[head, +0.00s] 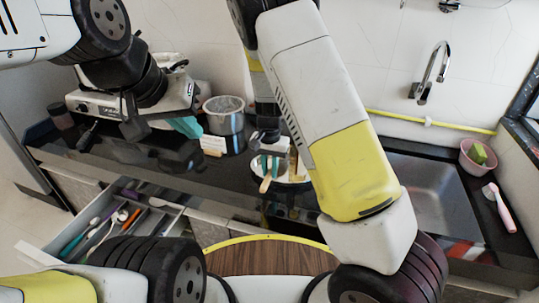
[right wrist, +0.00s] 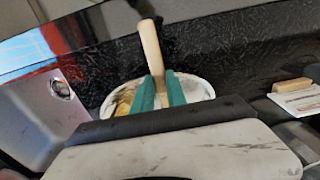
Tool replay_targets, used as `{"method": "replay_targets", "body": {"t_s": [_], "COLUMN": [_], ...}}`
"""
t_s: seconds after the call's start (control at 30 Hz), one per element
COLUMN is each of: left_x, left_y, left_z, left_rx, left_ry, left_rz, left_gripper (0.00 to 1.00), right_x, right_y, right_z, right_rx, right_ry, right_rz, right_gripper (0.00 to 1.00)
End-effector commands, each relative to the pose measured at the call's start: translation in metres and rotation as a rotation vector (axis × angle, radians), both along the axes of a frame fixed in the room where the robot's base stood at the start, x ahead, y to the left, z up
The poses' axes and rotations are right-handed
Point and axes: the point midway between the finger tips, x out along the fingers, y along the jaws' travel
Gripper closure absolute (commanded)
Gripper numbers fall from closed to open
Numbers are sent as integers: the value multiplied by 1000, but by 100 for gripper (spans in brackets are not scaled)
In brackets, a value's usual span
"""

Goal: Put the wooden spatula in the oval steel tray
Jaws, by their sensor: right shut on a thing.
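The wooden spatula shows its pale handle (right wrist: 151,48) in the right wrist view, between the teal fingers of my right gripper (right wrist: 159,92). In the head view my right gripper (head: 269,163) points down over the counter, shut on the spatula (head: 265,185). A pale, rounded dish (head: 300,179), apparently the oval steel tray, is just below and behind the fingers; its rim also shows in the right wrist view (right wrist: 203,90). I cannot tell whether the spatula touches it. My left gripper (head: 187,126) is over the counter at left; its opening is unclear.
A grey pot (head: 224,115) stands behind the counter's middle. An open drawer (head: 110,215) with utensils juts out at lower left. A sink (head: 425,200) lies right, with a pink bowl (head: 478,157) and pink brush (head: 499,208) beyond. A round wooden surface (head: 270,258) is in front.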

Motion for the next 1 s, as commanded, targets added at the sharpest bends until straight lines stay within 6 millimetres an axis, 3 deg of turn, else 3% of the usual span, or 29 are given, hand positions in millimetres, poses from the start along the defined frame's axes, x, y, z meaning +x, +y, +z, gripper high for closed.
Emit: {"method": "replay_targets", "body": {"t_s": [0.6,0.63,0.73,1.0], "left_x": [0,0,0,0], "left_y": [0,0,0,0], "left_z": [0,0,0,0], "left_rx": [0,0,0,0], "left_ry": [0,0,0,0], "left_rz": [0,0,0,0], "left_gripper": [100,100,100,100], "right_x": [0,0,0,0], "right_y": [0,0,0,0], "right_z": [-11,-11,-11,-11], "right_rx": [0,0,0,0], "right_ry": [-1,0,-1,-1], "right_rz": [0,0,0,0], "right_gripper": [100,81,61,61]}}
